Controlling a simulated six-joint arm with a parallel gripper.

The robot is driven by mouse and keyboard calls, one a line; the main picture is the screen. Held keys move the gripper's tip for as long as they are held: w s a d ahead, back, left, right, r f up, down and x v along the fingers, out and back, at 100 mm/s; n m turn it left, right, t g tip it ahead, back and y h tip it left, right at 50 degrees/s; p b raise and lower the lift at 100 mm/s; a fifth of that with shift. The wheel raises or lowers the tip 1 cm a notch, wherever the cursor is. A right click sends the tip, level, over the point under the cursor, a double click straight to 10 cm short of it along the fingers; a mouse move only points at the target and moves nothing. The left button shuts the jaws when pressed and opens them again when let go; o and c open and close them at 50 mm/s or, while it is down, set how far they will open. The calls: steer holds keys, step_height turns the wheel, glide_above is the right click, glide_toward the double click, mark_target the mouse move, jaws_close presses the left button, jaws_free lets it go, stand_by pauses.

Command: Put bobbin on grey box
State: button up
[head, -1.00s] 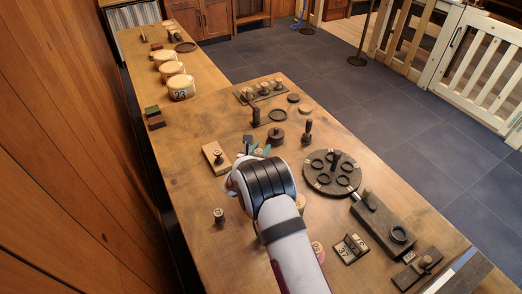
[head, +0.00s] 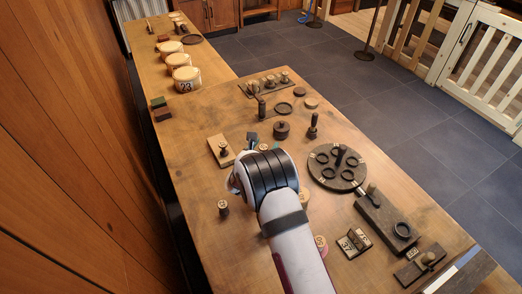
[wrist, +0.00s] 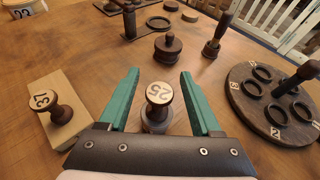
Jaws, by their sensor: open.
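A turned bobbin marked 25 (wrist: 158,98) stands upright between the green fingers of my gripper (wrist: 160,76) in the wrist view, with space on both sides. Its pale top also shows just beyond my wrist in the head view (head: 264,147). My gripper is open and holds nothing.
A dark round board with several rings (head: 318,176) stands right of my gripper. A lidded dark pot (wrist: 167,46) and a dark handled tool (wrist: 217,38) stand beyond it. A rack of bobbins (head: 268,84) is at the back. A lone bobbin (head: 223,208) stands left of my arm.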

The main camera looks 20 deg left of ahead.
steer(key=v, duration=1.1)
steer(key=d+r+m+g+h, duration=0.1)
steer(key=d+r+m+h, duration=0.3)
steer(key=d, duration=0.3)
steer(key=d+r+m+g+h, duration=0.1)
steer(key=d+r+m+h, duration=0.15)
steer(key=d+m, duration=0.4)
steer(key=s+d+r+m+g+h, duration=0.1)
steer(key=s+d+r+m+g, duration=0.25)
steer(key=s+d+m, duration=0.45)
steer(key=s+d+r+m+g+h, duration=0.1)
steer(key=s+d+r+m+g, duration=0.1)
steer(key=s+d+m+g, duration=0.65)
steer(key=s+d+m+y, duration=0.3)
steer(key=s+m, duration=0.2)
steer(key=s, duration=0.2)
steer(key=s+a+m+y, duration=0.7)
steer(key=s+a+m, duration=0.2)
steer(key=shift+s+m, duration=0.2)
steer(key=shift+m, duration=0.1)
